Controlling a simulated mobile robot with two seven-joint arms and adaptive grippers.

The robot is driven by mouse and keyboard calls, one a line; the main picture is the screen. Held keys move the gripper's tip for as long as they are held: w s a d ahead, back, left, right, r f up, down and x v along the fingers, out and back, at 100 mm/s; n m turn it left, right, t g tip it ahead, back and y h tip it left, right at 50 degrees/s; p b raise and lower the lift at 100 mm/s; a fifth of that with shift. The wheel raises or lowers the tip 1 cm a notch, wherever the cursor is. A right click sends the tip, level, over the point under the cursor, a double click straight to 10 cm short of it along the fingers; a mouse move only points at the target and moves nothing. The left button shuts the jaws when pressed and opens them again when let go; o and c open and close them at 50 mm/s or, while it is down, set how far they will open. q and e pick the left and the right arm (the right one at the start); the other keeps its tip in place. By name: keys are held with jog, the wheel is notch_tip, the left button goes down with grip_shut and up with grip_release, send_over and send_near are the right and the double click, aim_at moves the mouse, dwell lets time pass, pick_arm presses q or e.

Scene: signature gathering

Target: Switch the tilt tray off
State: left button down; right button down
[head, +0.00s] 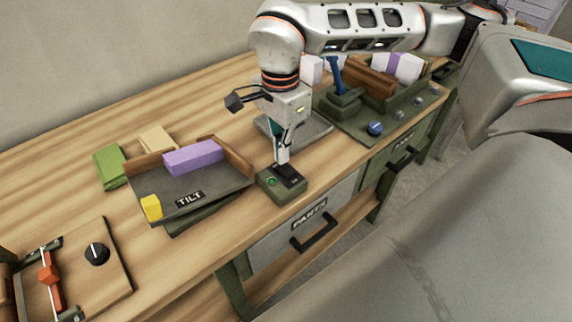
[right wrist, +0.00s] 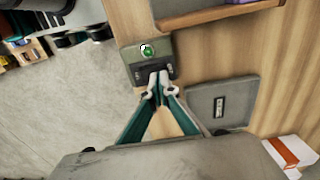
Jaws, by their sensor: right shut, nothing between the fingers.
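The tilt tray (head: 215,196), labelled TILT, stands tilted on the bench with a purple block (head: 193,157) and a yellow block (head: 151,207) on it. Beside it, to the right, is a small green switch box (head: 283,190) with a dark rocker and a lit green lamp (head: 271,181). It also shows in the right wrist view (right wrist: 129,58), with the lamp lit green (right wrist: 147,50). My right gripper (head: 283,158) is shut and empty. Its fingertips (right wrist: 158,79) point down at the rocker's far end; whether they touch it I cannot tell. My left gripper is out of view.
Green and tan blocks (head: 109,167) lie behind the tray. A panel with a black knob (head: 96,253) and an orange lever (head: 49,274) is at lower left. A green station with a blue knob (head: 375,128) stands right. A drawer handle (head: 316,236) sticks out in front.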

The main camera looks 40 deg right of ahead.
aim_at(282, 167)
jog(key=shift+r+p, duration=1.7)
jog(key=shift+r, duration=0.75)
